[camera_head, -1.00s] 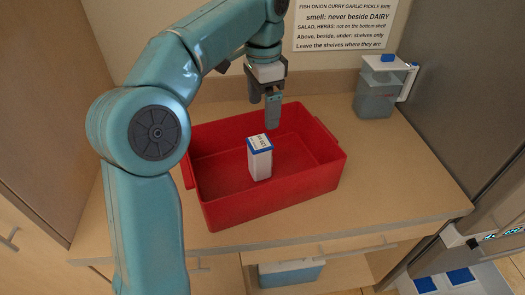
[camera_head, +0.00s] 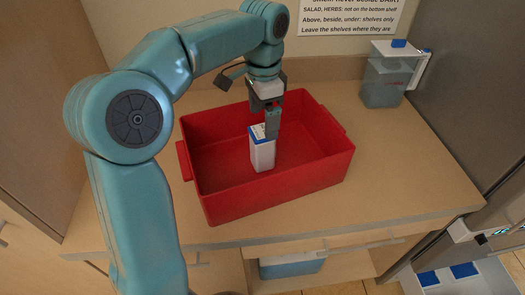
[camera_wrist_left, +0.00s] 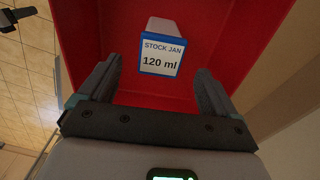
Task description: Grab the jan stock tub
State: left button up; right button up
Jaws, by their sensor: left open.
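The jan stock tub (camera_head: 262,155) is a tall white tub with a blue lid, standing upright in the red crate (camera_head: 325,177). In the left wrist view its lid label (camera_wrist_left: 160,57) reads "STOCK JAN 120 ml". My left gripper (camera_head: 270,122) is above the crate, close to the tub's top, and hides part of the lid in the head view. In the left wrist view its fingers (camera_wrist_left: 157,85) are apart, with the tub ahead between their lines and nothing gripped.
The red crate's walls surround the tub, with free floor around it. A clear jug (camera_head: 386,80) with a white lid and handle stands on the counter (camera_head: 405,150) at the back right. A printed notice (camera_head: 348,16) hangs on the wall behind.

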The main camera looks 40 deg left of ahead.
aim_at(262, 131)
pick_arm(q)
jog(key=shift+s+f, duration=0.1)
jog(key=shift+f, duration=0.7)
jog(key=shift+w+f, duration=0.2)
jog(key=shift+f, duration=0.45)
jog(key=f, duration=0.3)
jog(key=shift+s+f, duration=0.3)
jog(key=shift+f, duration=0.05)
jog(key=shift+w+a+f, duration=0.1)
jog(key=shift+w+f, duration=0.05)
jog(key=shift+f, duration=0.4)
jog(key=shift+r, duration=0.1)
jog(key=c, duration=1.3)
jog(key=shift+o, duration=0.2)
